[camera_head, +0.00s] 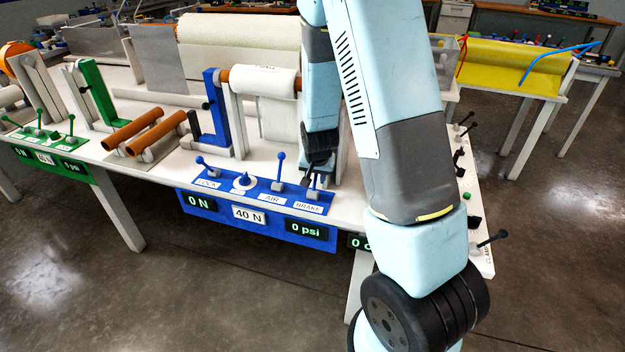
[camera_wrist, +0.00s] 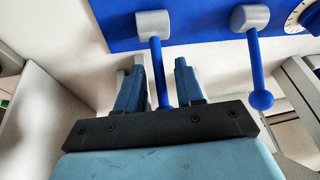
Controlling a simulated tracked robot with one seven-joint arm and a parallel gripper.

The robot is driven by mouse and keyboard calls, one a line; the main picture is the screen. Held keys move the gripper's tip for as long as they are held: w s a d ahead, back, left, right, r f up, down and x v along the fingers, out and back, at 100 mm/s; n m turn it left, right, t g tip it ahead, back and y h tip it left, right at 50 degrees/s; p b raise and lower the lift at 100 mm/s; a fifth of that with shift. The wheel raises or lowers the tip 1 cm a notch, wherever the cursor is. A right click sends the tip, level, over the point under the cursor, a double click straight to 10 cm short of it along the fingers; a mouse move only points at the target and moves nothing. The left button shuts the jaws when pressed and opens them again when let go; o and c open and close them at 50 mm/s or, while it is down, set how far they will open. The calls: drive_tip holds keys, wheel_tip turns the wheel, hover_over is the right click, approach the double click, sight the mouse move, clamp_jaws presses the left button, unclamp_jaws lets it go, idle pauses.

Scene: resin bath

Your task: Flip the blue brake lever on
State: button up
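The blue brake lever (camera_head: 315,182) stands on the blue control panel (camera_head: 255,196), at its right end above the BRAKE label. In the wrist view the brake lever (camera_wrist: 158,72) is a blue rod on a grey pivot, running down between my fingers. My gripper (camera_head: 318,166) is right over this lever in the head view and partly covers it. In the wrist view my gripper (camera_wrist: 160,68) is open, its fingers on either side of the rod, with a gap visible on both sides.
The AIR lever (camera_head: 279,172) stands close to the left; it also shows in the wrist view (camera_wrist: 251,62). A blue knob (camera_head: 245,180) and the LOCK lever (camera_head: 205,166) are farther left. The panel displays read 0 N and 0 psi. A white roll (camera_head: 264,82) is behind.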

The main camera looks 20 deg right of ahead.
drive_tip(key=shift+x, duration=1)
clamp_jaws()
